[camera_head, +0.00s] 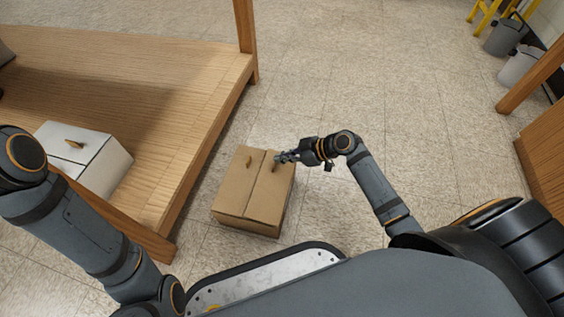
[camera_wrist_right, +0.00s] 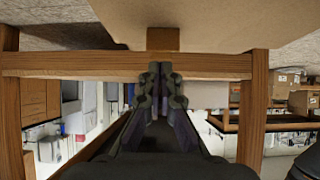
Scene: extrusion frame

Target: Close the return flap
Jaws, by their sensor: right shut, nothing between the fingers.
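A brown cardboard box (camera_head: 235,200) stands on the floor in the middle of the head view. Its top shows two flap panels that look flat, with a seam between them and a small tab on each. I cannot tell which one is the return flap. My right gripper (camera_head: 281,157) is shut and empty beside the tab at the box's far right edge. Whether it touches is unclear. In the right wrist view the shut fingers (camera_wrist_right: 160,72) point at a brown tab (camera_wrist_right: 163,39) below a tan surface (camera_wrist_right: 200,22). My left arm shows, but its gripper does not.
A low wooden platform (camera_head: 130,65) with a post fills the left, close to the box. A white box (camera_head: 95,152) with a brown tab stands there, partly behind my left arm. Grey bins (camera_head: 503,38) stand at the far right. The floor beyond the box is clear.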

